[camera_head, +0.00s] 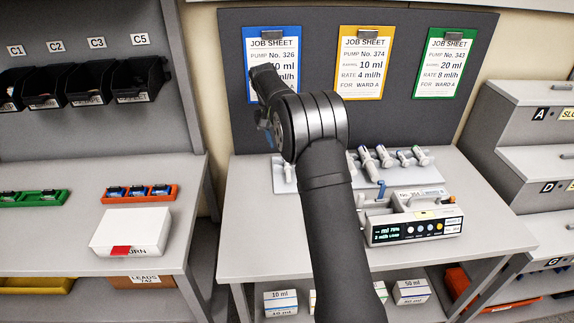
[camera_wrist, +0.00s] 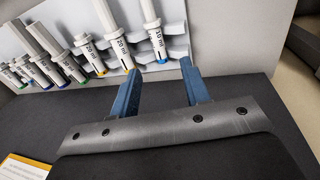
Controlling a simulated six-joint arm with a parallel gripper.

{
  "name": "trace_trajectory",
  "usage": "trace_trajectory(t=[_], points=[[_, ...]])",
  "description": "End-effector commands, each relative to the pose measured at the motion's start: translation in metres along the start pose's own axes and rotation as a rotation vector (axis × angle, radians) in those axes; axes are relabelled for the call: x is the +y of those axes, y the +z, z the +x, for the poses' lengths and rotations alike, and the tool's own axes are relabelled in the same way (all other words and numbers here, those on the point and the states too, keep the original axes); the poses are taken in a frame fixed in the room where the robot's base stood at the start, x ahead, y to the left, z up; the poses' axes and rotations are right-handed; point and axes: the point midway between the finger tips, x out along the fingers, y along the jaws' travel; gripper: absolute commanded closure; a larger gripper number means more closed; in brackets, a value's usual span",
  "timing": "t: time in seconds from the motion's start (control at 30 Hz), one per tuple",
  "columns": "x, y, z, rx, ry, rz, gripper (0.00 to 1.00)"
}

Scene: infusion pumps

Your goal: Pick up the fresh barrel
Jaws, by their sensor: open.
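Several white syringe barrels stand in a row in a pale rack (camera_wrist: 183,48) in the wrist view. The rightmost barrel (camera_wrist: 153,33), marked 10 ml with a blue tip, shows between my fingertips in the picture; I cannot tell how far beyond them it is. To its left are barrels with yellow tips (camera_wrist: 119,42), then blue and green ones. Which barrel is the fresh one is not marked. My gripper (camera_wrist: 160,68) is open and empty, with two blue fingers. In the head view my arm hides much of the rack, but some barrels (camera_head: 384,157) show right of it.
A pump (camera_head: 413,228) with a lit display stands on the table (camera_head: 247,225), right of my arm. Blue, yellow and green job sheets (camera_head: 363,65) hang on the dark board behind. A white box (camera_head: 130,228) stands on the left bench. Grey drawers (camera_head: 530,165) stand at right.

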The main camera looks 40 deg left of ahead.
Motion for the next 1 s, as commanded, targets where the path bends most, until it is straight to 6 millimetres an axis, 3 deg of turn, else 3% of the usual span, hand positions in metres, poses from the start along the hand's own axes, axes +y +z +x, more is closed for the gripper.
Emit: trace_trajectory(t=[0.1, 0.43, 0.7, 0.97, 1.0], points=[[0.000, 0.000, 0.021, -0.002, 0.000, 0.001, 0.57], [0.001, -0.001, 0.043, -0.001, 0.000, 0.001, 0.57], [0.003, -0.003, 0.081, -0.001, -0.001, 0.001, 0.57], [0.003, -0.003, 0.086, 0.000, -0.001, 0.001, 0.57], [0.003, -0.003, 0.086, 0.000, -0.001, 0.001, 0.63]])
